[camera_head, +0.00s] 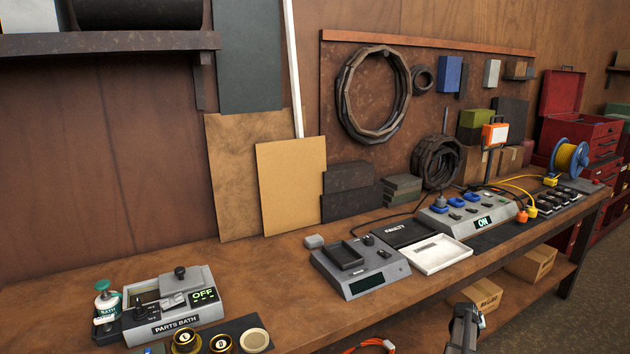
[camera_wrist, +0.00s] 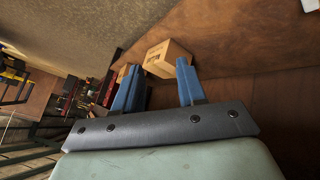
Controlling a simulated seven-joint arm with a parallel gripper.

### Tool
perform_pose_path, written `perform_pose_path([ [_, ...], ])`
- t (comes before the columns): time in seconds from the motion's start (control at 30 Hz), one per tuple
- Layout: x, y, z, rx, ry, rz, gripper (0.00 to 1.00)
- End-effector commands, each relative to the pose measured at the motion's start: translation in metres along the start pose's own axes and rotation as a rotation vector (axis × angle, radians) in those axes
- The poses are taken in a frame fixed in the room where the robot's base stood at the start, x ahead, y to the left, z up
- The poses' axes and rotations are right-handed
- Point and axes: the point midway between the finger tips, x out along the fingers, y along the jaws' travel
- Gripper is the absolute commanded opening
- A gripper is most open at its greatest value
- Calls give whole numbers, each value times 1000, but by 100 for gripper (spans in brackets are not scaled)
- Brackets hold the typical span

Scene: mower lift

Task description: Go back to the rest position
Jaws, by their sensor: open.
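My gripper shows in the wrist view (camera_wrist: 159,68) as two blue fingers set apart on a dark bar, with nothing between them. Behind the fingers is a cardboard box (camera_wrist: 167,58), apart from them as far as I can tell. In the head view, a dark part of my arm is at the bottom edge, in front of the bench (camera_head: 295,268); the fingers cannot be made out clearly there. I see no object held.
On the bench stand a parts bath (camera_head: 172,322) reading OFF, a grey device (camera_head: 360,285), a white tray (camera_head: 437,262) and a control box (camera_head: 465,231) reading ON. Cardboard boxes (camera_head: 475,295) sit on the lower shelf. Floor to the right is clear.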

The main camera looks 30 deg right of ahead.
Motion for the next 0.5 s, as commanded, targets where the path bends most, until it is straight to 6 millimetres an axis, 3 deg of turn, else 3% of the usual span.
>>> perform_pose_path([
  [0.03, -2, -32, 16, -1, -38, -20, 40],
  [0.2, -12, -123, 66, 1, -175, -63, 40],
  [0.3, -23, -172, 100, -5, -260, -75, 40],
  [0.5, -49, -246, 165, -26, -405, -66, 40],
])
